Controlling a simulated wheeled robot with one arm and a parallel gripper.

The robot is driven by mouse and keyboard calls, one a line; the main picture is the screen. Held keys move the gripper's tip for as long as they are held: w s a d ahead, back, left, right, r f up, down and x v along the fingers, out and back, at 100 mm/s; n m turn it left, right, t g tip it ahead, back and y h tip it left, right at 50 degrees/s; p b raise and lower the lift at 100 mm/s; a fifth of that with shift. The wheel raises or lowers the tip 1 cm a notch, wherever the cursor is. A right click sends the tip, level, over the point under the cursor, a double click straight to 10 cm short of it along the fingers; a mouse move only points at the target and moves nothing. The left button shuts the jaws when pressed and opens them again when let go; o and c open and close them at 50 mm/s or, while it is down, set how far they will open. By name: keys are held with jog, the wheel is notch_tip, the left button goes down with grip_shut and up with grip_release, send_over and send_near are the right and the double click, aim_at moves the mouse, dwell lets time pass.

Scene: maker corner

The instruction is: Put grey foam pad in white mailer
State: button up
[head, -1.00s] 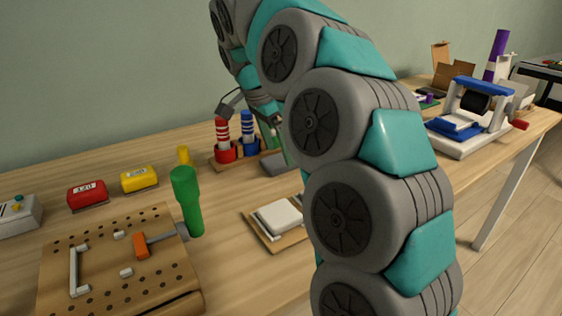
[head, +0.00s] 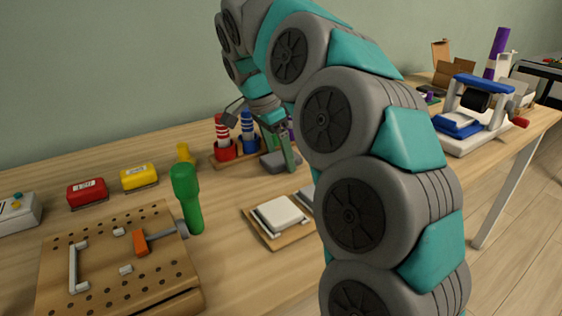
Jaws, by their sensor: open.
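A brown board (head: 262,232) on the near part of the table bears a white pad (head: 278,213) and, beside it, a grey pad (head: 306,197) partly hidden by my arm. The grey pad looks like the grey foam pad. A darker grey block (head: 274,163) lies behind the board. My gripper (head: 288,155) points down beside this block, above and behind the board. It is open, and I see nothing held in it. I cannot clearly make out a white mailer. A whitish upright piece (head: 503,66) stands at the far right among cardboard boxes.
Red (head: 88,193) and yellow (head: 139,177) boxes lie behind. A blue-white machine (head: 474,115) stands right.

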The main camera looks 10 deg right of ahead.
aim_at(280, 157)
jog(key=shift+f, duration=0.1)
jog(key=c, duration=1.2)
jog(key=shift+r+p, duration=0.35)
jog(key=shift+p, duration=0.05)
jog(key=shift+r+b, duration=0.4)
jog(key=shift+r, duration=1.15)
jog(key=s+d, duration=0.2)
jog(key=s, duration=0.3)
jog(key=s+d+r+b, duration=0.1)
jog(key=s, duration=0.4)
jog(key=s+d+b, duration=0.1)
jog(key=s+d, duration=0.1)
jog(key=s, duration=0.3)
jog(key=shift+d+r, duration=0.3)
